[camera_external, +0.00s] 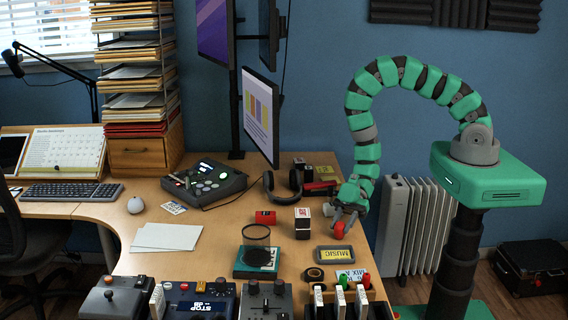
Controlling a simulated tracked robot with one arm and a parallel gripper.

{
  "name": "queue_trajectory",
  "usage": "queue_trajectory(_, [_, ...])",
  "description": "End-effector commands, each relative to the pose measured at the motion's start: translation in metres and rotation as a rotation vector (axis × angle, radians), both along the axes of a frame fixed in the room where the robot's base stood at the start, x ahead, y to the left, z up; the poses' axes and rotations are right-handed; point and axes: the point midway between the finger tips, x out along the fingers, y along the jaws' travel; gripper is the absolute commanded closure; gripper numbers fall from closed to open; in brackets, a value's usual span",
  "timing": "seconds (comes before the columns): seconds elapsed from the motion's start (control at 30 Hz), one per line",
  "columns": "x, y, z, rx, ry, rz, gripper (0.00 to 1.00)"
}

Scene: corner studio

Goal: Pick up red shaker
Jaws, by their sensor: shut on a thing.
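The red shaker (339,230) is a small round red thing at the right part of the wooden desk. My gripper (337,219) comes down on it from above and is shut on it. The shaker's upper part is partly covered by the gripper's fingers. I cannot tell whether it touches the desk or hangs a little above it.
A small dark-and-white box (302,224) stands just left of the shaker. Headphones (284,190) lie behind. Several devices, such as the blue one (200,301), fill the front edge.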

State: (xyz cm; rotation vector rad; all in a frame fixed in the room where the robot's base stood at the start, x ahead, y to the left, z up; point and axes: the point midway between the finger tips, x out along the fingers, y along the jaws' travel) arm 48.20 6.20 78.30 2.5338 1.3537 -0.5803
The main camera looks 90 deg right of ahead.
Motion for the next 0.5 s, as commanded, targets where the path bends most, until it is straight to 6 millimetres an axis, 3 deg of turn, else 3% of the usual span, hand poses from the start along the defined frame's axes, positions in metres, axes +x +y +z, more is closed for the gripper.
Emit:
queue_trajectory(0.4, [0.0,0.0,0.031,-0.003,0.001,0.002,0.88])
queue_trajectory(0.5, [-0.016,-0.002,0.032,-0.001,0.002,0.0,0.88])
